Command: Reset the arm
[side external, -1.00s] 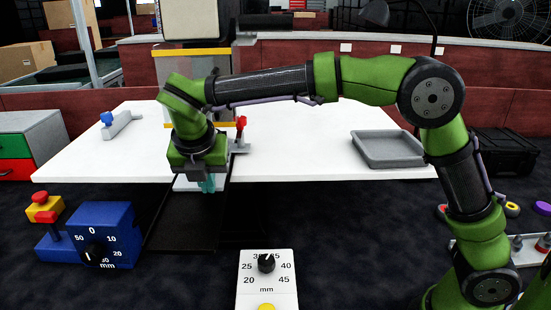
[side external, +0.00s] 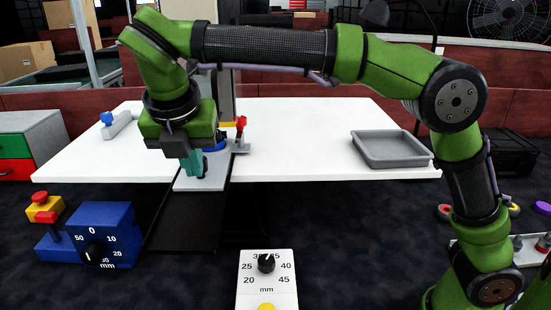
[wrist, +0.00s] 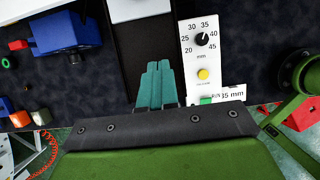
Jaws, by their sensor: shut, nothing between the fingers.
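My gripper (side external: 197,166) is shut and empty, its teal fingers pointing down above the near end of the conveyor at the table's front edge. In the wrist view the teal fingers (wrist: 158,72) are pressed together with nothing between them, over the dark belt. My green arm reaches across from the right in the side view. A light plate (side external: 203,172) lies on the belt line below and behind the fingers, apart from them as far as I can tell. A blue object (side external: 215,143) partly shows behind the gripper.
A white table (side external: 300,140) carries a grey tray (side external: 390,149) at right and a red-knobbed clamp (side external: 241,135). A blue dial box (side external: 98,235) with a red-yellow button (side external: 44,208) stands at left. A white dial panel (side external: 266,285) stands in front.

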